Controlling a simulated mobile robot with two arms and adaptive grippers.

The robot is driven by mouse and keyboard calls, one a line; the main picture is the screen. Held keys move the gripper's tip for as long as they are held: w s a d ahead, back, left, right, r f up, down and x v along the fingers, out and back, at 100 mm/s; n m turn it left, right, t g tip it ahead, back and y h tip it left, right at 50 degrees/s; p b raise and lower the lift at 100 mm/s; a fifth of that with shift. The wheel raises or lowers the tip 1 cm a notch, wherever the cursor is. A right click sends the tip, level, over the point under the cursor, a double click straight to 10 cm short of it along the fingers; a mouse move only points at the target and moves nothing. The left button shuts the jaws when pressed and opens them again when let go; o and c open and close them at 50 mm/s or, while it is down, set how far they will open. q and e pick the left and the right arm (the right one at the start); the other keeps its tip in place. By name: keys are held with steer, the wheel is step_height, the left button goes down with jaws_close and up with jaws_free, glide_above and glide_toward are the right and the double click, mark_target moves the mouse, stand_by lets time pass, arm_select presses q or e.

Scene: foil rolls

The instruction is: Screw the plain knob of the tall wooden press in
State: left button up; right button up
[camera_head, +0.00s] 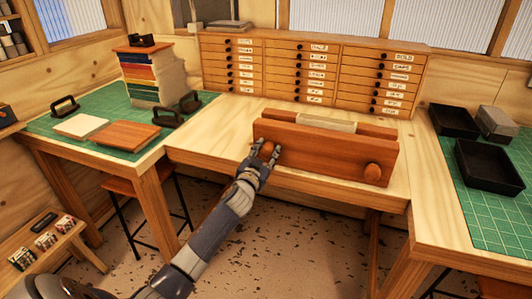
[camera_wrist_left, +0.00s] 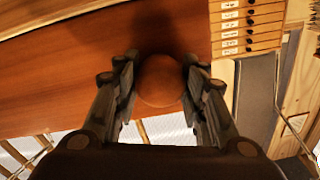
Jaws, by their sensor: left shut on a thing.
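The wooden press (camera_head: 330,154) stands on the middle table, a reddish-brown front board with a second board behind it and a pale block between them. A plain round knob (camera_head: 372,172) sits at the right end of its front face. My left gripper (camera_head: 264,156) is at the left end of the front face. It is shut on the left round knob (camera_head: 267,149), with a finger on each side of it. The left wrist view shows this knob (camera_wrist_left: 160,82) between the fingers, against the board (camera_wrist_left: 60,95). My right gripper is in neither view.
A drawer cabinet (camera_head: 310,65) stands behind the press. On the left green mat are a stack of books (camera_head: 150,78), boards (camera_head: 128,136) and dark-handled tools. Black trays (camera_head: 487,167) lie on the right mat. The table left of the press is clear.

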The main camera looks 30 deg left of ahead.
arm_select(q)
steer(key=m, duration=0.7)
steer(key=shift+f+m, duration=0.1)
steer(key=shift+m, duration=0.2)
steer(key=m, duration=0.3)
steer(key=shift+m, duration=0.4)
steer(key=m, duration=0.3)
steer(key=shift+m+h, duration=0.3)
steer(key=shift+h, duration=0.1)
steer(key=m+p, duration=0.1)
steer(key=m, duration=0.5)
steer(key=shift+f, duration=0.15)
steer(key=m+p, duration=0.1)
steer(key=m, duration=0.4)
steer(key=shift+m+p, duration=0.3)
steer(key=shift+f+m+p, duration=0.1)
steer(key=shift+m+p, duration=0.25)
steer(key=shift+m, duration=0.75)
steer(key=shift+f, duration=0.1)
